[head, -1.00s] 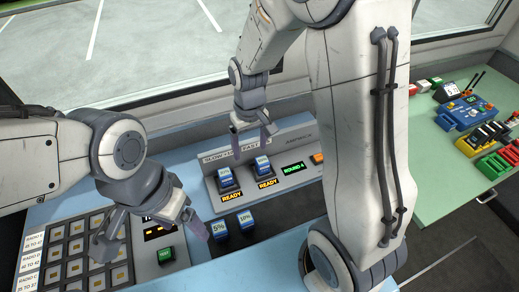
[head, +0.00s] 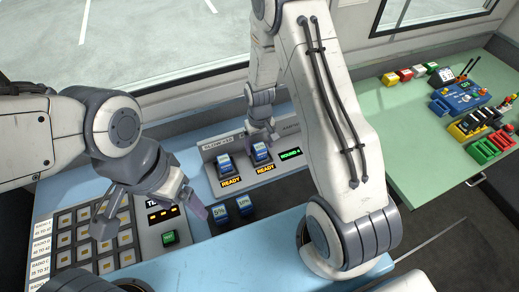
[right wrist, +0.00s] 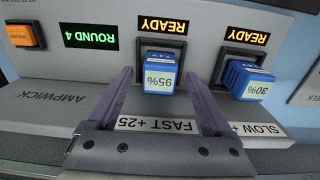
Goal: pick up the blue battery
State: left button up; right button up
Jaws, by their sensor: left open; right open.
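Several blue batteries are in view. In the right wrist view, one marked 95% (right wrist: 160,75) sits in the FAST slot of the grey charger (right wrist: 50,82), and one marked 30% (right wrist: 249,82) sits in the SLOW slot. Both also show in the head view, the FAST one (head: 261,153) and the SLOW one (head: 225,165). My right gripper (right wrist: 158,77) is open, its fingertips on either side of the 95% battery; contact cannot be told. Batteries marked 5% (head: 220,214) and 10% (head: 245,206) stand in front of the charger. My left gripper (head: 150,213) is open beside them, over the keypad panel.
Both slots show READY and the display (right wrist: 90,37) reads ROUND 4. An orange button (right wrist: 25,36) is on the charger. A green table (head: 400,130) at right holds a blue device (head: 460,98) and coloured blocks. My right arm covers part of the blue desk (head: 185,260).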

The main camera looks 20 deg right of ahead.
jog(key=shift+f, duration=0.8)
grip_shut()
